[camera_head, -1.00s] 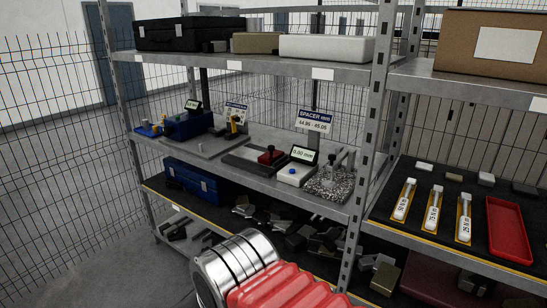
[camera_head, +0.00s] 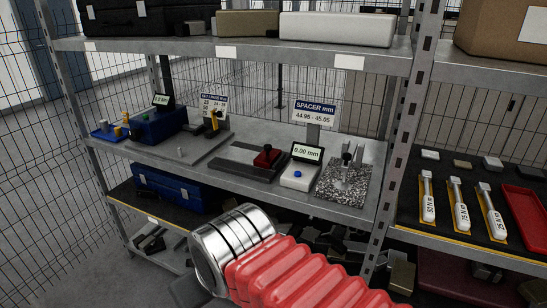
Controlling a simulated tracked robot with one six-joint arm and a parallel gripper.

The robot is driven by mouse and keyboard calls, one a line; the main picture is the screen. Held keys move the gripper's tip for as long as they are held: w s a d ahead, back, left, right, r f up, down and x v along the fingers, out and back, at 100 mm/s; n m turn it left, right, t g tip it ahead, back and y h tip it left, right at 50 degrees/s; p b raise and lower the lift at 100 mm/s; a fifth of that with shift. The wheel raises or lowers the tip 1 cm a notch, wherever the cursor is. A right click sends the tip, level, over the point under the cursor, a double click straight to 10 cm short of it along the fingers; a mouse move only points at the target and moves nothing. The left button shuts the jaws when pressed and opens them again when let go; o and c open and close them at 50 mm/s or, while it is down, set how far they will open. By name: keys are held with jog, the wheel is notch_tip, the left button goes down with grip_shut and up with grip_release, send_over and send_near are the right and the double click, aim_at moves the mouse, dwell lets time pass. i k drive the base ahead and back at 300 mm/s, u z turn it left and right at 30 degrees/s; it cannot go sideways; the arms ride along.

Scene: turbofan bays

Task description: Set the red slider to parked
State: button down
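The red slider (camera_head: 266,157) is a small red block with a dark top. It sits toward the right end of a dark flat rail plate (camera_head: 238,162) on the middle shelf. A white readout box (camera_head: 298,177) with a blue button and a lit display stands just right of it. No label for a parked position is readable. My arm shows at the bottom middle as a silver collar and red bellows, below and in front of the shelf, apart from the slider. My gripper's fingers are not visible.
A granite-patterned block with a stand (camera_head: 342,183) is right of the readout box. A spacer sign (camera_head: 314,112) stands behind. A blue device (camera_head: 158,125) is at the left. The upper shelf (camera_head: 240,48) hangs above, and a metal post (camera_head: 402,150) bounds the right side.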

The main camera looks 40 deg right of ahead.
aim_at(267, 158)
jog(key=z, duration=0.25)
jog(key=i, duration=1.1)
jog(key=z, duration=0.25)
